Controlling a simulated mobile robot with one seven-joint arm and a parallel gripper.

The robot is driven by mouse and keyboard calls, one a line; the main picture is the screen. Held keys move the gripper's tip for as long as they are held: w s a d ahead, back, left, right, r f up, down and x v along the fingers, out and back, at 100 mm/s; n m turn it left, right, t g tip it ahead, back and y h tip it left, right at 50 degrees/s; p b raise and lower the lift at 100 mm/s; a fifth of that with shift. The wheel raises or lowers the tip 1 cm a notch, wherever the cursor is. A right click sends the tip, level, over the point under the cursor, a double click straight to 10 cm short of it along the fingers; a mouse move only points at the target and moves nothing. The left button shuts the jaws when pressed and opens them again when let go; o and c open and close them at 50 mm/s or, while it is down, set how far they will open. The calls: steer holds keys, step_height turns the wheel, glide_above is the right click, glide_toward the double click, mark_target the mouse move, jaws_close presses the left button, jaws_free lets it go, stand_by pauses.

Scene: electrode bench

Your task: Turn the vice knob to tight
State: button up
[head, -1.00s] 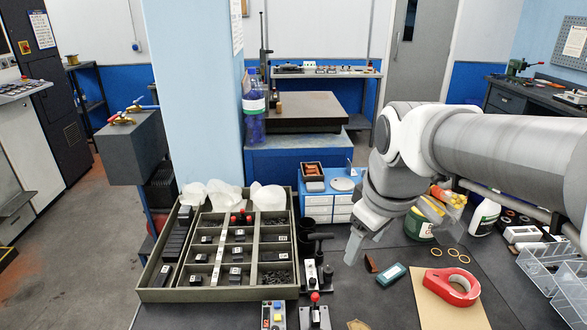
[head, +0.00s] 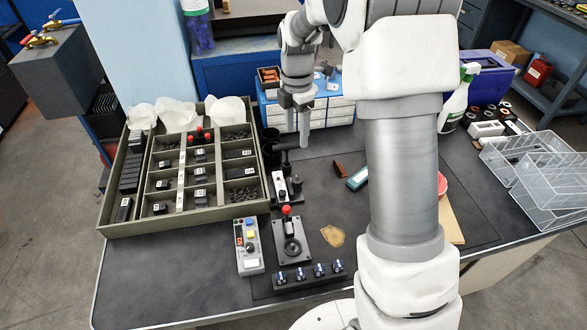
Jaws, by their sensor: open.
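A small bench fixture (head: 287,187) with a pale block and dark base stands right of the parts tray; a black T-shaped handle (head: 281,148) rises at its back. This looks like the vice and its knob, though the details are small. My gripper (head: 303,140) points down just right of the handle, its fingers close to the handle's right end. I cannot tell whether they touch. The gripper is open with nothing seen in it. In front stands a black plate fixture (head: 292,248) with a round wheel and a red ball.
The large parts tray (head: 165,228) lies to the left. A control box (head: 248,262) with coloured buttons and a row of dark knobs (head: 308,274) are in front. A teal block (head: 357,178) lies to the right.

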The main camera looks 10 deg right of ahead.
mark_target(296, 182)
step_height(296, 182, down, 17)
steer(key=shift+b, duration=0.85)
steer(key=shift+c, duration=0.3)
jaws_close()
